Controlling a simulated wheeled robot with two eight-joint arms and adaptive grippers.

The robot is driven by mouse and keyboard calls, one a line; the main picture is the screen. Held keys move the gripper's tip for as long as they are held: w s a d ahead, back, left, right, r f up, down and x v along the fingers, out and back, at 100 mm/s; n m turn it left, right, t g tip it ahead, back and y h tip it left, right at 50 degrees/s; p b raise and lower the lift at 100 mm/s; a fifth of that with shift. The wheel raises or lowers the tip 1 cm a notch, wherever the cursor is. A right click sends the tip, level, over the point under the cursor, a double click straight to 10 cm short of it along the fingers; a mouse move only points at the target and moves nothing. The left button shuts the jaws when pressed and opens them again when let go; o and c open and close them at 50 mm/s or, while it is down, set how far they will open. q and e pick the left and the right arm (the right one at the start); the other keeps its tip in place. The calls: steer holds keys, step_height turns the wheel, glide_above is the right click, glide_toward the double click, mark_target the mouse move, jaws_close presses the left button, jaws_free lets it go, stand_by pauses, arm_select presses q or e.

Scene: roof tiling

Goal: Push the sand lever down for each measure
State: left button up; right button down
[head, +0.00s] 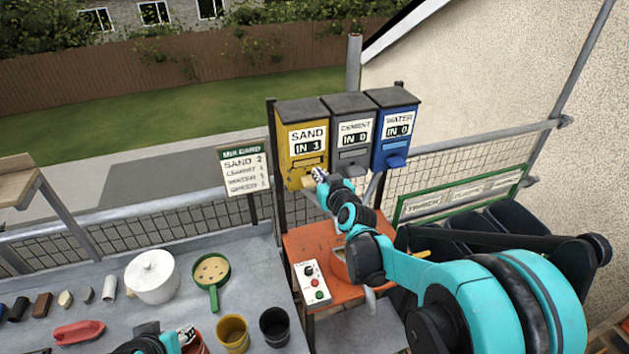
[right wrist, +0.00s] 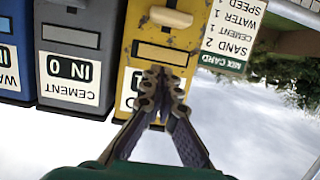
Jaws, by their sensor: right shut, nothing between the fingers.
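The yellow sand dispenser (head: 302,137) hangs on the rack, and its label reads "IN 1". My right gripper (head: 320,175) is at its lower front. In the right wrist view, upside down, the shut, empty fingertips (right wrist: 161,76) are in front of the sand dispenser (right wrist: 190,38), over its label and near its slot. The sand lever (right wrist: 167,17) lies beyond the fingertips there; I cannot tell any contact. The mix card (head: 244,168) reads sand 2, cement 1, water 1. My left gripper (head: 186,335) is low at the bench's front; its finger opening is unclear.
The grey cement dispenser (head: 353,130) and blue water dispenser (head: 393,126) stand close to the right, both reading "IN 0". Below is an orange stand (head: 303,245) with a control box (head: 314,284). The grey bench (head: 110,328) holds a white pot (head: 152,278), green pan (head: 213,272) and buckets.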

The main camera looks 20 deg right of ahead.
mark_target(309, 168)
steer(key=w+f, duration=0.1)
steer(key=w, duration=0.1)
steer(key=w+f, duration=0.2)
steer(key=shift+f+b, duration=0.25)
steer(key=shift+b, duration=0.05)
steer(key=shift+f, duration=0.75)
steer(key=shift+s, duration=0.1)
step_height(309, 168, down, 4)
steer(key=b, duration=0.3)
steer(key=shift+a+r, duration=0.1)
steer(key=shift+r, duration=0.1)
